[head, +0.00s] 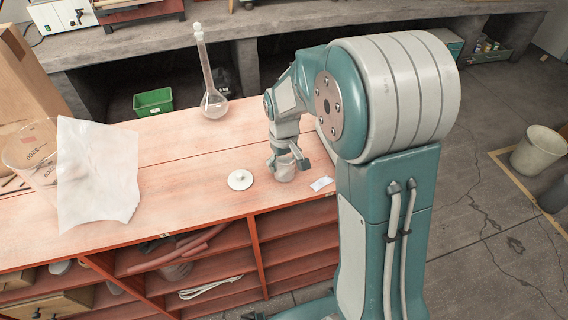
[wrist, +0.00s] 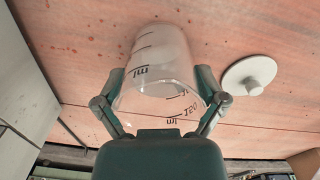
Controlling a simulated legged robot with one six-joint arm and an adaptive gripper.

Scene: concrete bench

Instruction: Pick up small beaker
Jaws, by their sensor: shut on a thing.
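The small beaker (wrist: 160,62) is clear glass with dark volume marks. In the wrist view it sits between the two fingers of my gripper (wrist: 160,92), which touch it on both sides. In the head view my gripper (head: 286,161) is at the beaker (head: 284,172) on the reddish wooden bench top, near its front edge. The gripper is shut on the beaker. The beaker looks upright and at the bench surface; I cannot tell whether its base touches the wood. My gripper hides part of it in the head view.
A white knobbed lid (head: 240,180) lies just left of the beaker, also in the wrist view (wrist: 249,76). A small white card (head: 321,184) lies to its right. A tall flask (head: 213,100) stands at the back edge. A large beaker (head: 30,150) and white sheet (head: 98,175) are far left.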

